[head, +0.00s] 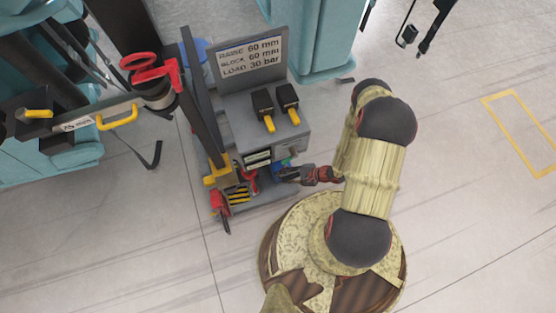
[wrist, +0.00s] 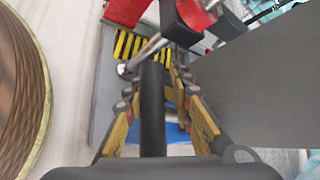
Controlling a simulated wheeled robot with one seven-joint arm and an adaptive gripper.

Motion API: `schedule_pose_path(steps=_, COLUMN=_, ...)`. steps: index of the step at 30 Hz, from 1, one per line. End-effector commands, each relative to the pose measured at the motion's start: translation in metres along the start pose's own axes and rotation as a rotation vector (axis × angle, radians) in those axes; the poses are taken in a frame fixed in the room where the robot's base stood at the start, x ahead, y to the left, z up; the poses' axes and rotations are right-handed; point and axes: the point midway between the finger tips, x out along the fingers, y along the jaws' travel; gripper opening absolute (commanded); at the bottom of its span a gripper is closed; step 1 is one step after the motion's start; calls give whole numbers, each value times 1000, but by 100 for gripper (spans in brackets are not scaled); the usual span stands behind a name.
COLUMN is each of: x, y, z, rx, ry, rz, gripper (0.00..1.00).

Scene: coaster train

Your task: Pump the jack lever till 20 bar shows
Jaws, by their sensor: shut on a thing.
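My gripper (head: 291,174) is at the front lower part of the grey cart. In the wrist view my gripper (wrist: 158,85) has its yellow-sided fingers on both sides of a dark round bar, which looks like the jack lever's handle (wrist: 154,110), and is shut on it. A silver rod (wrist: 147,52) and a red and black part (wrist: 193,15) show beyond the fingers. No pressure reading is legible in either view. A sign (head: 250,56) on the cart reads RAISE 60 mm, BLOCK 60 mm, LOAD 30 bar.
The grey cart (head: 275,147) carries two black blocks with yellow ends (head: 263,104). A yellow-black striped plate (wrist: 133,47) lies low by the bar. A grey panel (wrist: 265,85) stands close at right. Teal structures (head: 318,40) stand behind; the floor at right is clear.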

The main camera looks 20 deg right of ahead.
Motion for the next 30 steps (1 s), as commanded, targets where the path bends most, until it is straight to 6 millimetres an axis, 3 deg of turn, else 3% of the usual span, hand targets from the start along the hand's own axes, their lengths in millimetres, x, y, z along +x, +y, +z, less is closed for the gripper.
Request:
schedule_pose_path(steps=2, x=5, y=14, z=-6, rx=-26, ry=6, rz=-38, gripper=0)
schedule_pose_path(steps=9, x=12, y=26, z=-15, rx=-109, ry=7, rz=-117, gripper=0)
schedule_pose_path(steps=27, x=15, y=28, z=-22, rx=-151, ry=10, rz=-155, gripper=0)
schedule_pose_path(steps=28, x=15, y=27, z=-22, rx=-151, ry=10, rz=-155, gripper=20)
schedule_pose_path(steps=30, x=15, y=27, z=-22, rx=-152, ry=10, rz=-155, gripper=24)
